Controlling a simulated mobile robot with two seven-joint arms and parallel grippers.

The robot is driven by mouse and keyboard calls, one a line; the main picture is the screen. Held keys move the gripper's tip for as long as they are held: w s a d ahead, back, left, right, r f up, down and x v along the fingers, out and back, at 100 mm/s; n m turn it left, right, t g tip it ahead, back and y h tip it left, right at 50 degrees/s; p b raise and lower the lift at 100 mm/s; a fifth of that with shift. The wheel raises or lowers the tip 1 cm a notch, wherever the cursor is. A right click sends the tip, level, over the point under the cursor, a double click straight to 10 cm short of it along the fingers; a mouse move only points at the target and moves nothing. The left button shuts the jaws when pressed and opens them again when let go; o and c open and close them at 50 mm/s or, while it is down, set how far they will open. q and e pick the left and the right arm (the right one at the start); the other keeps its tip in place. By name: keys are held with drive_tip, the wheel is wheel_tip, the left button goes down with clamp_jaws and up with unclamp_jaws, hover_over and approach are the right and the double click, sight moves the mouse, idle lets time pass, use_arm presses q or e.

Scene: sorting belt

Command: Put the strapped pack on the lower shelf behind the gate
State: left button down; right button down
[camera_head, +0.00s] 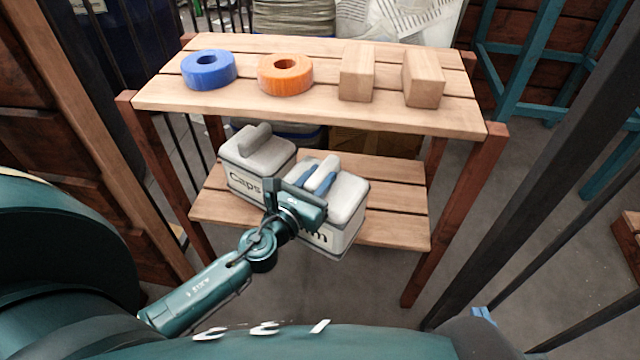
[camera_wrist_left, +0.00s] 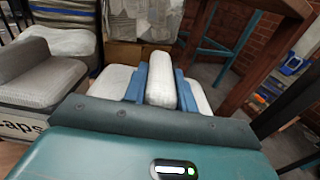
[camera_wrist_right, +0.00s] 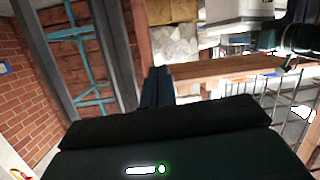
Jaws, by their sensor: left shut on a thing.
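No strap shows clearly. A similar pack labelled "Caps" (camera_head: 258,155) stands on the shelf to its left, close beside it. My right gripper (camera_wrist_right: 158,88) has its fingers together, with nothing seen between them.
The upper shelf (camera_head: 315,112) holds a blue ring (camera_head: 208,70), an orange ring (camera_head: 285,74) and two wooden blocks (camera_head: 357,74) (camera_head: 422,78). Dark metal bars (camera_head: 520,165), perhaps the gate, stand at the right. Wooden legs (camera_head: 455,215) flank the lower shelf.

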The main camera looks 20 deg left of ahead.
use_arm(q)
drive_tip(key=w+d+f+b, duration=0.2)
drive_tip(key=w+b, duration=0.3)
drive_tip(key=w, duration=1.3)
drive_tip(key=shift+f, duration=0.6)
use_arm(e)
drive_tip(key=a+n+t+y, duration=0.1)
drive_tip(key=n+t+y, duration=0.1)
drive_tip(key=t, duration=0.1)
drive_tip(key=shift+w+a+r+y, duration=0.15)
drive_tip(key=shift+w+a+y, duration=0.05)
drive_tip(key=shift+a+y, duration=0.15)
use_arm(q)
drive_tip(key=shift+f, duration=0.1)
drive_tip(key=shift+f+b, duration=0.15)
drive_tip(key=shift+b, duration=0.2)
drive_tip(key=c, duration=1.1)
unclamp_jaws()
drive_tip(key=shift+s, duration=0.1)
use_arm(e)
drive_tip(key=shift+t, duration=0.3)
